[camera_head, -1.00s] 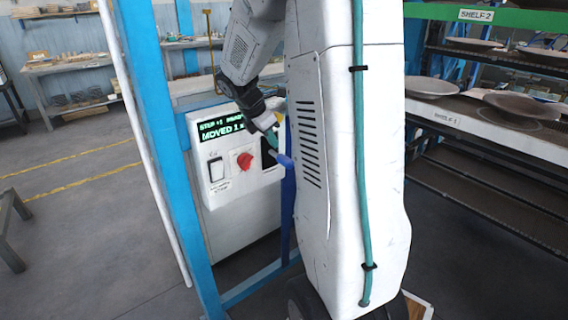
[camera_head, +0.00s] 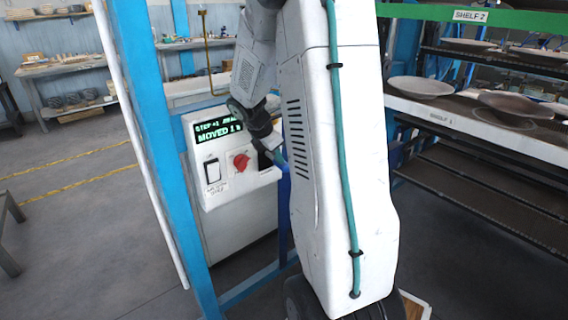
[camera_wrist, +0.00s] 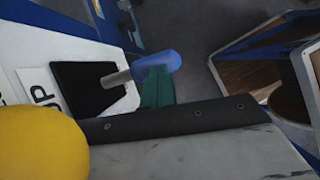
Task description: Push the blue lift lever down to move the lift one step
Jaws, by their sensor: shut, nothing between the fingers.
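The blue lift lever's rounded grip (camera_wrist: 158,62) shows in the wrist view, on a metal rod that comes out of a black plate on the white control box. An "UP" label sits left of this plate. My gripper's teal fingertips (camera_wrist: 157,88) are together and empty, right by the lever grip; I cannot tell whether they touch it. In the head view my gripper (camera_head: 278,157) is at the right side of the control box (camera_head: 235,195), partly hidden by my arm. The lever is mostly hidden there. The green display (camera_head: 217,130) shows "MOVED 1".
The box also carries a red knob (camera_head: 241,162) and a white switch (camera_head: 213,171). A blue frame post (camera_head: 150,150) stands close on the left. Shelves with plates (camera_head: 420,87) are at the right. Open floor lies at the left.

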